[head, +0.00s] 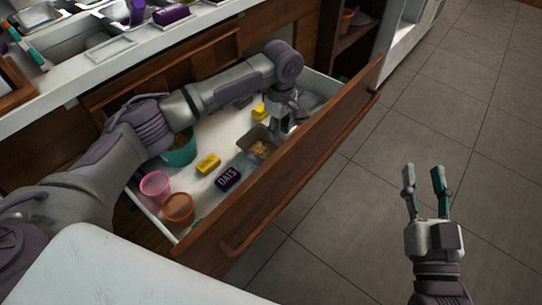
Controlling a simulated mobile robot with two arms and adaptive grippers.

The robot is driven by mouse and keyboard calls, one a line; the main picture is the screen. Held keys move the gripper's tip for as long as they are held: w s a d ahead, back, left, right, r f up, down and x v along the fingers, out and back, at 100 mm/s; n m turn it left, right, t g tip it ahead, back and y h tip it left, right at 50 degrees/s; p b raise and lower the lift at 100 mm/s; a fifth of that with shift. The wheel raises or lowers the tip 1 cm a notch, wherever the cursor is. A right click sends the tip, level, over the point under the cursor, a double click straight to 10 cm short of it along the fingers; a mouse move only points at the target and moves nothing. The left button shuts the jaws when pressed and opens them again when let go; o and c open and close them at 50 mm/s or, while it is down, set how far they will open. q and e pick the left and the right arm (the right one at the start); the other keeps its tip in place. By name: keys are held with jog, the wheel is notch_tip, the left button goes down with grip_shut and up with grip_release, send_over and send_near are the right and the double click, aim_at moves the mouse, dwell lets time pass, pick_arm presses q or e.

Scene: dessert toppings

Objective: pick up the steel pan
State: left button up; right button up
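A small squarish grey-brown pan (255,136) with crumbly tan contents is in the open drawer, right of its middle; it looks like the steel pan, but its material is hard to tell. My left gripper (278,128) reaches down into the drawer at the pan's right side. Its fingers are partly hidden, and I cannot tell whether they touch or grip the pan. My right gripper (424,190) is open and empty above the tiled floor, right of the drawer.
The drawer's wooden front (290,180) stands close to the pan. Also inside are an oats box (228,179), a yellow box (208,163), a teal bowl (181,155), a pink cup (155,185) and an orange bowl (178,208). Metal pans (85,28) are in the counter above.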

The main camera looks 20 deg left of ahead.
pick_arm(q)
notch_tip(320, 180, down, 4)
jog(key=shift+f+b, duration=0.1)
jog(key=shift+b, duration=0.95)
jog(key=shift+f, duration=0.15)
pick_arm(e)
jog(key=s+r+t+y, duration=0.2)
jog(key=s+r+t, duration=0.3)
jog(key=r, duration=0.3)
jog(key=shift+r+t+y, duration=0.25)
jog(key=shift+t+y, duration=0.05)
jog(key=shift+t, duration=0.5)
pick_arm(q)
grip_shut()
